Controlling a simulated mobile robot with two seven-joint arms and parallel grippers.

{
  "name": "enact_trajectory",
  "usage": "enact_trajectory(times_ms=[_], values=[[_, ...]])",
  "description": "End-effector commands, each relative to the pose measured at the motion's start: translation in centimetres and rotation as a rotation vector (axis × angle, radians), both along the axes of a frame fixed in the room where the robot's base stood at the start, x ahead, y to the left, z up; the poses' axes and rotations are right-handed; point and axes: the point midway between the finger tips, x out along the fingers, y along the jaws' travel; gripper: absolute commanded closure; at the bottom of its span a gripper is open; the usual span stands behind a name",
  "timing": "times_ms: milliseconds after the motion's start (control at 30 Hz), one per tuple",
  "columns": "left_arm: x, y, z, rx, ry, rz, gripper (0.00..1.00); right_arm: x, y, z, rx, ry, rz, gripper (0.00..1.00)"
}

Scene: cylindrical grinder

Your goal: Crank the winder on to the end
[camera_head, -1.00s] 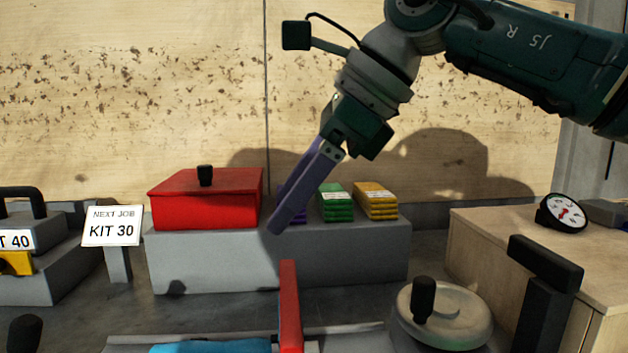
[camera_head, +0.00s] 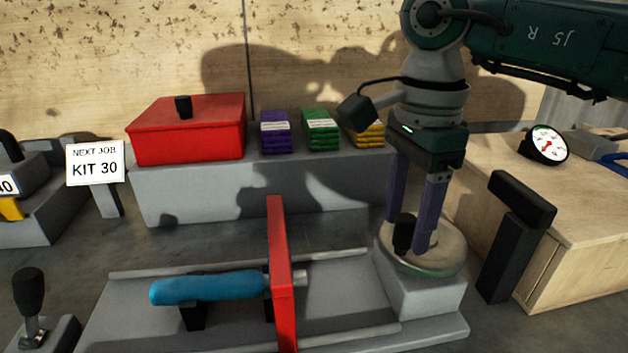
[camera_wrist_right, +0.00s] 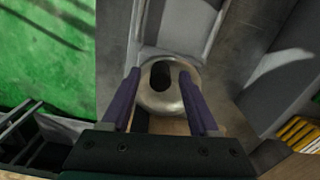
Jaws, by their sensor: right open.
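The winder is a pale metal handwheel (camera_head: 447,258) with an upright black crank knob (camera_head: 403,234), on a grey block at the right end of the grinder bed. My right gripper (camera_head: 409,233) points down over the wheel, open, with its purple fingers on either side of the knob. In the right wrist view the knob (camera_wrist_right: 160,75) lies between the two fingertips, over the wheel (camera_wrist_right: 159,102), with gaps to both fingers. I cannot tell whether the fingertips reach below the knob's top. My left gripper is not in view.
A red upright plate (camera_head: 281,275) and a blue cylindrical piece (camera_head: 210,288) are on the bed, left of the wheel. A black post (camera_head: 510,240) and a wooden box (camera_head: 570,240) with a gauge (camera_head: 544,145) stand close on the right. A red box (camera_head: 188,130) sits behind.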

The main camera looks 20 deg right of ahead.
Motion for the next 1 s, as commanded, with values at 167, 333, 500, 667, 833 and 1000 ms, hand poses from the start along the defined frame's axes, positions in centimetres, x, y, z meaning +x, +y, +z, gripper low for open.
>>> enact_trajectory(times_ms=[167, 333, 500, 667, 833, 1000], values=[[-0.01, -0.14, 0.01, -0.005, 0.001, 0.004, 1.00, 0.01, -0.01, -0.44, 0.000, -0.001, 0.000, 0.39], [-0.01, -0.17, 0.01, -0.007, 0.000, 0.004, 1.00, 0.01, 0.00, -0.41, 0.000, -0.001, 0.000, 0.43], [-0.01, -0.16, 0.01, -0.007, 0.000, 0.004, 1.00, 0.01, 0.01, -0.39, 0.000, -0.001, 0.000, 0.62], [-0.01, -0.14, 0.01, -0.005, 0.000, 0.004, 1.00, 0.01, 0.01, -0.38, 0.000, -0.001, 0.000, 0.80], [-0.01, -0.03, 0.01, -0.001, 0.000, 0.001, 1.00, 0.02, 0.01, -0.37, 0.000, -0.001, 0.000, 0.99], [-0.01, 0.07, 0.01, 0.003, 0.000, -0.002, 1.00, 0.02, 0.01, -0.36, 0.000, -0.001, 0.000, 1.00]])
